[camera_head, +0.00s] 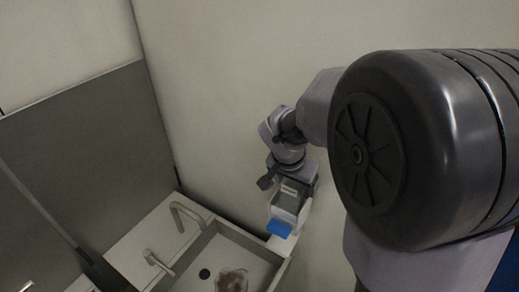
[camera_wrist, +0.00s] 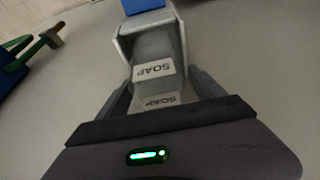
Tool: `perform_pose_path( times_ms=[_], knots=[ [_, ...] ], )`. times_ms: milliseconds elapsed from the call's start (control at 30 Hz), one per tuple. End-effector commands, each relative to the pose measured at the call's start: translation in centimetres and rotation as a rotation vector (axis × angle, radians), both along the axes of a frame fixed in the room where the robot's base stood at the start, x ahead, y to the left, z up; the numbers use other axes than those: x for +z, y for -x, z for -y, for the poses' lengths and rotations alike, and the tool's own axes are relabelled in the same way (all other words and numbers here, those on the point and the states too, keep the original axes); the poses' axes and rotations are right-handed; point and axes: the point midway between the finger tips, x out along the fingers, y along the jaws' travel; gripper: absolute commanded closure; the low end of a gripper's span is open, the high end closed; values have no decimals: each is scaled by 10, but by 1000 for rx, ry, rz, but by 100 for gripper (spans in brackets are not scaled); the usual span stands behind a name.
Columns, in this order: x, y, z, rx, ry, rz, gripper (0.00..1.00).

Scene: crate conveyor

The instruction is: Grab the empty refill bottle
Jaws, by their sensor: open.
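A grey bottle (camera_wrist: 152,50) with white SOAP labels sits in a pale open-fronted holder (camera_wrist: 124,46); I take it for the refill bottle, but whether it is empty I cannot tell. A blue part (camera_wrist: 140,5) shows at the holder's far end. My gripper (camera_wrist: 160,88) is open, with one finger on each side of the bottle's near end; contact is unclear. In the head view my gripper (camera_head: 291,182) is at the wall by the holder (camera_head: 287,213), with the blue part (camera_head: 278,229) below.
A sink (camera_head: 200,252) with two taps (camera_head: 184,212) lies left of the holder, in a white counter (camera_head: 138,236). A brownish, see-through object (camera_head: 232,279) is in the basin. In the wrist view, green and blue things (camera_wrist: 18,62) show at the left, apart from my gripper.

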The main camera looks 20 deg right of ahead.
Motion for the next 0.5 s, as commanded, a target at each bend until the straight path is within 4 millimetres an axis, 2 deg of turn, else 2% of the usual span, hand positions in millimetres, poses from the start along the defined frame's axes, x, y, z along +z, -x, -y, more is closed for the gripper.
perform_pose_path(
  times_ms=[67, 267, 500],
  knots=[
    [-6, -1, 2, 0, 0, 0, 22],
    [-5, -2, 2, 1, 0, 1, 24],
    [-5, -1, 2, 0, -1, 1, 71]
  ],
)
